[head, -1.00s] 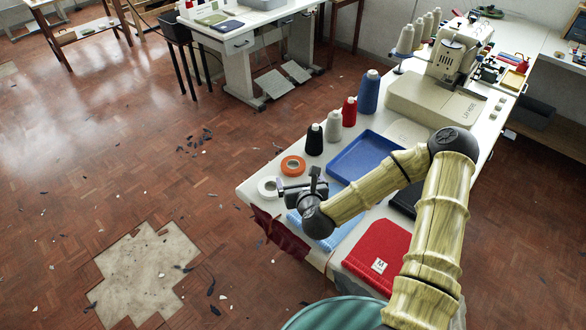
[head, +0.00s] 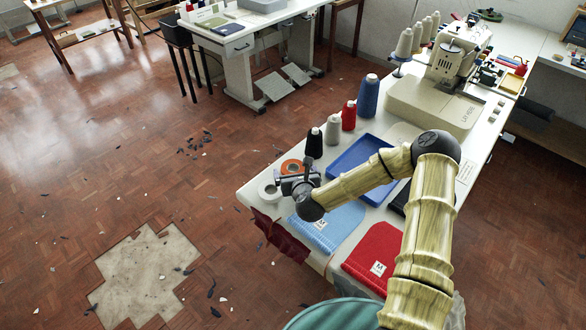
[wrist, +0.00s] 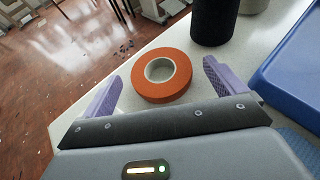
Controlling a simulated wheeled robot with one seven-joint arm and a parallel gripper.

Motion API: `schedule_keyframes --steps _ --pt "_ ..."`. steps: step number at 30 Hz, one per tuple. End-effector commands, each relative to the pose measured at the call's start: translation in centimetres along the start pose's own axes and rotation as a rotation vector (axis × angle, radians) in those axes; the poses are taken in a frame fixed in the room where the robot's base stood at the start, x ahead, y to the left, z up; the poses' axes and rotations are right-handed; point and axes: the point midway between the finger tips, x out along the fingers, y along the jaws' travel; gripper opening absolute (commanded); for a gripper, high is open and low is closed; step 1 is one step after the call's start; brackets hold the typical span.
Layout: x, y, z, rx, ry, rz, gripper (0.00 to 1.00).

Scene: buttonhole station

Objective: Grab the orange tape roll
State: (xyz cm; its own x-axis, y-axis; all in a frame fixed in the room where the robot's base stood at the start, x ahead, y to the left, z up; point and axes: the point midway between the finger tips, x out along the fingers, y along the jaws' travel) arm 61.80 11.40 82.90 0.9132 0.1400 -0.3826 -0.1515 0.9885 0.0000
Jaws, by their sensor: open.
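The orange tape roll (wrist: 173,88) lies flat on the white table in the wrist view, beyond and between my two purple fingers. In the head view only part of the orange tape roll (head: 291,166) shows, as my gripper (head: 290,181) partly covers it. My gripper, also in the wrist view (wrist: 160,85), is open with nothing between its fingertips. The fingertips look close to the near side of the roll. I cannot tell their exact height above the table.
A black thread cone (head: 314,143) stands behind the orange roll, also in the wrist view (wrist: 213,22). A blue tray (head: 345,165) lies to the right. The table edge (wrist: 80,95) is close on the left.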

Motion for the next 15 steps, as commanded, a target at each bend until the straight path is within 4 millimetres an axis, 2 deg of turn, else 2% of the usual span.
schedule_keyframes --steps 5,15 --pt "1.50 0.05 -0.05 0.000 0.000 0.001 0.96" --pt "1.53 0.05 -0.08 0.000 0.001 0.001 0.96"
